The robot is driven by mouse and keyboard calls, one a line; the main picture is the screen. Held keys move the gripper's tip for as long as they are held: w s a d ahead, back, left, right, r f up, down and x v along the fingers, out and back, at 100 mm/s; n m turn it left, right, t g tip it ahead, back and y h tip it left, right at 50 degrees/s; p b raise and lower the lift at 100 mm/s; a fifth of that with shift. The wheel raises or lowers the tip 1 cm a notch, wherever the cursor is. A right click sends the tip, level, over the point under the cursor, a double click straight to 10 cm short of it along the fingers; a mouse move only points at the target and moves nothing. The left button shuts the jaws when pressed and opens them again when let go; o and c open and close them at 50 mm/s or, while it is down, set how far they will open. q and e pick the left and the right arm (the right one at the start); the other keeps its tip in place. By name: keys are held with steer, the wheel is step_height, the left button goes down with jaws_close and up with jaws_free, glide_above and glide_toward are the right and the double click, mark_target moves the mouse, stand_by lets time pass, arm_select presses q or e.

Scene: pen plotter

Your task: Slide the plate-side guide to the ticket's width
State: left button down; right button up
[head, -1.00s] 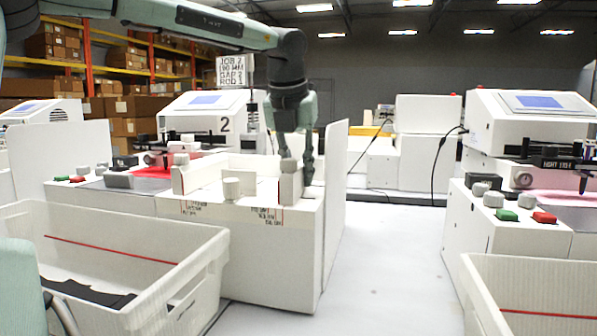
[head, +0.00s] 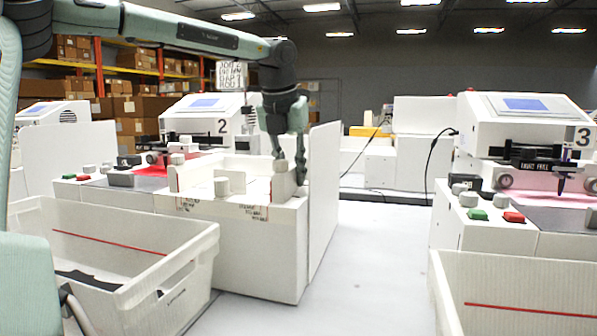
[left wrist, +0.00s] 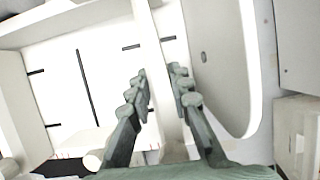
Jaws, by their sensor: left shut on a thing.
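My left gripper (head: 289,170) reaches down at the right end of the white tray (head: 212,188) on the front of machine 2. It is shut on the plate-side guide (head: 284,188), a pale upright piece next to the tall side plate (head: 324,175). In the left wrist view the fingers (left wrist: 165,105) stand on either side of the long white guide bar (left wrist: 147,30). Black lines mark the tray floor (left wrist: 105,75) left of it. The ticket (head: 231,75) hangs behind the arm, its print unreadable. My right gripper is not in view.
White bins (head: 110,235) and (head: 520,275) flank the aisle. Machine 3 (head: 520,125) stands at the right. The floor between (head: 370,255) is clear.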

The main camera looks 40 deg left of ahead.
arm_select(q)
steer(key=shift+r, duration=0.1)
stand_by(0.3)
steer(key=c, duration=1.4)
jaws_free()
steer(key=shift+o, duration=0.2)
